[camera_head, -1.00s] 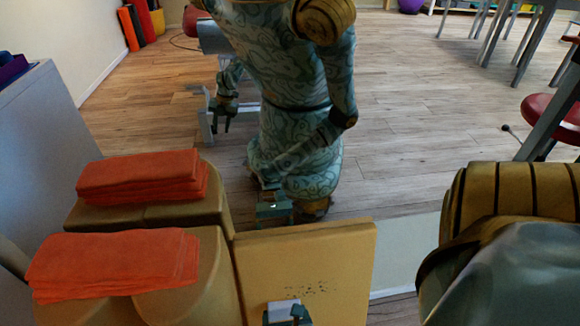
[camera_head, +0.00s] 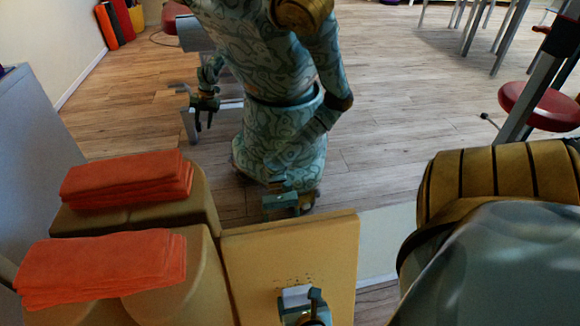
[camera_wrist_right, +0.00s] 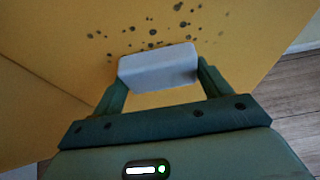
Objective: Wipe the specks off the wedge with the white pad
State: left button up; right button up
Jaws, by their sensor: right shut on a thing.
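The wedge (camera_head: 335,245) is a yellow-tan slab in the lower middle of the head view; it also fills much of the right wrist view (camera_wrist_right: 265,35). Several dark specks (camera_head: 293,280) lie on it, and they show more clearly in the right wrist view (camera_wrist_right: 152,32). My right gripper (camera_head: 300,302) is shut on the white pad (camera_head: 295,296), a small pale block also seen in the wrist view (camera_wrist_right: 158,68). The pad is over the near side of the speck patch, at or close to the surface; contact is unclear. Specks under it are hidden. My left gripper is not in view.
Orange folded towels (camera_head: 105,265) (camera_head: 128,178) lie on tan cushions (camera_head: 200,290) left of the wedge. A patterned teal robot (camera_head: 285,140) stands just beyond it, its gripper (camera_head: 287,201) near the far edge. A red stool (camera_head: 540,106) stands right. Wooden floor (camera_head: 400,110) is open behind.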

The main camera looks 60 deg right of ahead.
aim_at(272, 295)
jog(key=shift+s+d, duration=1.2)
jog(key=shift+s, duration=0.2)
jog(key=shift+s+d, duration=1.2)
jog(key=shift+s, duration=0.2)
jog(key=shift+w+d+r+p, duration=0.15)
jog(key=shift+r+p, duration=0.35)
jog(key=shift+p, duration=0.05)
jog(key=shift+w+d+r+p, duration=0.1)
jog(key=shift+r+p, duration=0.35)
jog(key=shift+p, duration=0.1)
jog(key=shift+w+a+f, duration=0.1)
jog(key=shift+w+a, duration=2.2)
jog(key=shift+w, duration=0.25)
jog(key=shift+w+a+b, duration=0.25)
jog(key=shift+w+a, duration=0.85)
jog(key=shift+w, duration=0.25)
jog(key=shift+w+a+b, duration=0.2)
jog(key=shift+w+a, duration=0.9)
jog(key=shift+w, duration=0.2)
